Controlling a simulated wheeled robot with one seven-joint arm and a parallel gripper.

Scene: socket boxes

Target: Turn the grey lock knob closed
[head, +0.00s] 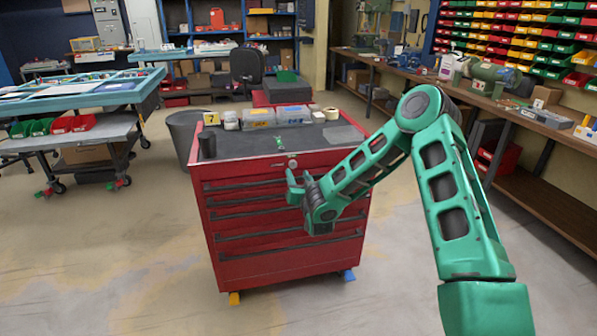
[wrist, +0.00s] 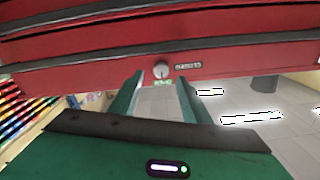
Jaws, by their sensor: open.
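The grey lock knob (wrist: 161,69) is a small round knob on the red front of the tool cabinet. In the wrist view it shows a pale mark, but its exact turn is hard to read. In the head view the knob (head: 292,163) sits at the middle of the cabinet's top front edge. My gripper (wrist: 158,88) is open and empty, its two green fingers pointing at the cabinet front with the knob showing between and beyond their tips. In the head view my gripper (head: 293,180) is just below the knob; I cannot see any contact.
The red tool cabinet (head: 246,263) has several drawers with dark handles. A wooden workbench (head: 530,118) runs along the right.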

